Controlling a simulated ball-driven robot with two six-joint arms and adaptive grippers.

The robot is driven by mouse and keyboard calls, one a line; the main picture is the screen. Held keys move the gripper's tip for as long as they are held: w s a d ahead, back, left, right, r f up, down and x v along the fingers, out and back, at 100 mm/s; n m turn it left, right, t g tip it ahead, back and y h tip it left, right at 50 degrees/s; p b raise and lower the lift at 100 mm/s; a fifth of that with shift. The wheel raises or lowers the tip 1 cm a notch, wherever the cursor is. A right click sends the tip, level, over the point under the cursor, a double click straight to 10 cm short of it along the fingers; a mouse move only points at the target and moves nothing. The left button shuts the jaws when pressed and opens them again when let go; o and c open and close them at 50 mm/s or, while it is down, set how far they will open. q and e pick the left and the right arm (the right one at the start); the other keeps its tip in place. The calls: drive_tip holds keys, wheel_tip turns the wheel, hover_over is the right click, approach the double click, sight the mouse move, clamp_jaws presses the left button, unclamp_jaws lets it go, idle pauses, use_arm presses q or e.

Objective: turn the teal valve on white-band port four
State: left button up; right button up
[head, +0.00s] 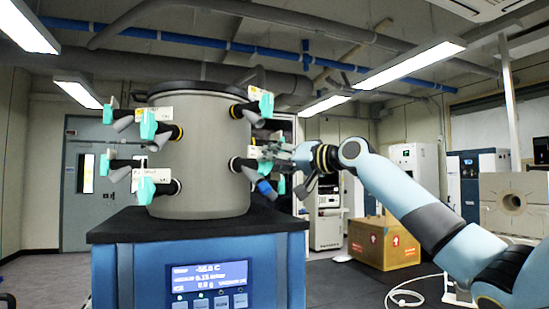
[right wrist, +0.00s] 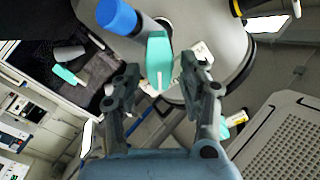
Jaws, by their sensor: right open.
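A grey drum (head: 207,150) carries several ports with teal valves, such as those at upper right (head: 266,104) and lower left (head: 146,190). My right gripper (head: 272,156) is open at the drum's right side. In the right wrist view, a teal valve (right wrist: 159,60) stands between the open fingers (right wrist: 167,84), with gaps on both sides. A blue cylindrical part (right wrist: 117,15) is beside that valve; a blue part (head: 265,188) also shows below the gripper in the head view. My left gripper is not in view.
The drum stands on a black-topped blue cabinet (head: 130,268) with a lit display (head: 208,276). Neighbouring ports and tags crowd the gripper. A cardboard box (head: 383,243) and a white cable (head: 402,294) lie on the floor to the right.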

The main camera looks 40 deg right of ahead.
drive_tip(key=shift+c, duration=0.2)
clamp_jaws()
idle(0.3)
drive_tip(key=shift+s+a+f+n+b, duration=0.15)
drive_tip(key=shift+n+b, duration=1)
drive_tip(key=shift+n, duration=2.05)
drive_tip(key=shift+w+a+r+n+b, duration=0.15)
drive_tip(key=shift+n+b, duration=1.05)
drive_tip(key=shift+n, duration=2)
drive_tip(key=shift+s+a+f+n+b, duration=0.2)
drive_tip(key=shift+n+b, duration=0.95)
drive_tip(key=shift+n, duration=2.35)
